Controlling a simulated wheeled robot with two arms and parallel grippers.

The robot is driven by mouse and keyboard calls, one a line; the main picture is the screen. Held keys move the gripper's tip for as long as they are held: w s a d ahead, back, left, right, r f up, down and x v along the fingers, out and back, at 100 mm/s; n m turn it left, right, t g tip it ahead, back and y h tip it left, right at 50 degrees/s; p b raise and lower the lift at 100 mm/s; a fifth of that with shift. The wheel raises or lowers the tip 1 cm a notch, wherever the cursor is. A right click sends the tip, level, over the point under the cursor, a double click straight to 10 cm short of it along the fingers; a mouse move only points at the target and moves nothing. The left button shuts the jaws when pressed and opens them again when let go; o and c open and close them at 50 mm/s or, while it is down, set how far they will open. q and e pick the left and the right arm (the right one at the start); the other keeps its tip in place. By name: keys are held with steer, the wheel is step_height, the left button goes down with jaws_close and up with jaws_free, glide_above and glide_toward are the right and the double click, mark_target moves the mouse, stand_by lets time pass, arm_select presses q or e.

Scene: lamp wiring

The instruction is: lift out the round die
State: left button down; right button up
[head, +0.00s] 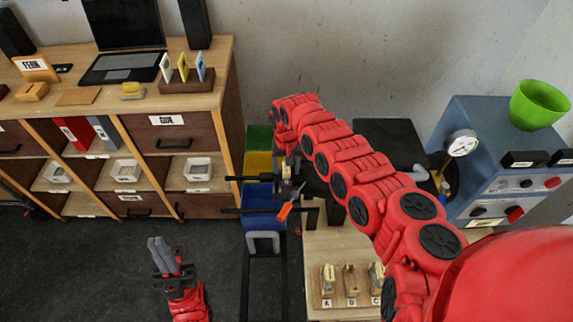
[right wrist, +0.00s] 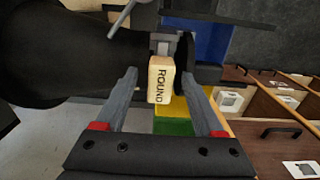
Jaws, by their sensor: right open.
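The round die is a pale block marked ROUND (right wrist: 159,82). It sits at the dark metal head of a black press or tool in the right wrist view. My right gripper (right wrist: 159,75) is open, with one grey finger on each side of the die and a visible gap to each. In the head view my right gripper (head: 289,172) is over the black stand, and the die cannot be made out there. My left gripper (head: 163,252) is low over the dark floor, its grey fingers together and empty.
Green, yellow and blue bins (head: 257,165) stand behind the tool. A drawer cabinet (head: 205,105) with a laptop is at the left. A wooden table with a lettered block holder (head: 345,299) is at lower middle. A blue machine (head: 480,120) with a gauge stands at right.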

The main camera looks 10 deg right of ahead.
steer(key=shift+c, duration=0.3)
jaws_close()
steer(key=c, duration=0.5)
jaws_free()
steer(key=shift+c, duration=0.2)
jaws_close()
steer(key=shift+r+p, duration=0.75)
step_height(320, 180, up, 12)
steer(key=p, duration=0.8)
steer(key=shift+f, duration=0.15)
